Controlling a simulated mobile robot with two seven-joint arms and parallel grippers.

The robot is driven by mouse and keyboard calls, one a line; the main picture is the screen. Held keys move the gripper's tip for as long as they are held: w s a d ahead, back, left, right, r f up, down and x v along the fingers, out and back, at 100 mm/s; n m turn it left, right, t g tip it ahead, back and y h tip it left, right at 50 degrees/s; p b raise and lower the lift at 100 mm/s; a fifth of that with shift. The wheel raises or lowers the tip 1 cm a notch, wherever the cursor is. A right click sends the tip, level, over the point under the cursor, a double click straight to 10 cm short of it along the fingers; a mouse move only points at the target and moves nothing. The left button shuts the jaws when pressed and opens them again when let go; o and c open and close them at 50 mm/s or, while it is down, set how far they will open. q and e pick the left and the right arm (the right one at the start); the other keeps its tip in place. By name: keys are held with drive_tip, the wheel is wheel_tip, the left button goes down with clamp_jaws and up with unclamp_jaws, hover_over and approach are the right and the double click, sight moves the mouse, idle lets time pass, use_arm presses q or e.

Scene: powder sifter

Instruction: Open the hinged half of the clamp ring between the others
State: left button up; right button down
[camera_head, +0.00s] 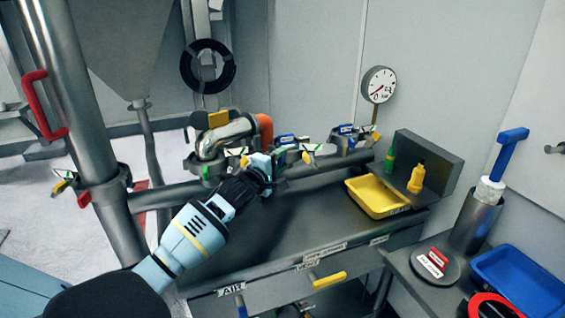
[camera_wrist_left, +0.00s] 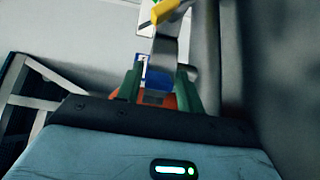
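Several clamp rings sit along the grey horizontal pipe (camera_head: 165,196). The one between the others (camera_head: 291,153) has a blue tag and a yellow-tipped lever, and a neighbour with a blue tag (camera_head: 345,135) lies to its right. Another clamp ring (camera_head: 205,163) lies to its left. My left gripper (camera_head: 265,163) is at the left side of the middle ring. In the left wrist view its two green fingers (camera_wrist_left: 158,90) stand apart, with a blue tag (camera_wrist_left: 155,75) and a grey metal piece between or just beyond them. Contact cannot be told. My right gripper is not seen.
A grey workbench (camera_head: 300,225) runs below the pipe, with a yellow tray (camera_head: 378,212) and a yellow bottle (camera_head: 416,178) at right. A gauge (camera_head: 378,85) stands behind. A vertical pipe with a red handle (camera_head: 45,105) stands at left. A blue tray (camera_head: 520,285) lies front right.

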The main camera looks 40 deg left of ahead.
use_arm(q)
drive_tip(key=shift+o, duration=1)
drive_tip(key=shift+s+a+r, duration=0.25)
drive_tip(key=shift+a+r, duration=0.15)
drive_tip(key=shift+a, duration=0.05)
drive_tip(key=shift+w+d+f, duration=0.1)
drive_tip(key=shift+d+f, duration=0.1)
drive_tip(key=shift+s+d+f, duration=0.1)
drive_tip(key=shift+s, duration=0.25)
drive_tip(key=s, duration=0.7)
drive_tip(key=shift+d, duration=0.2)
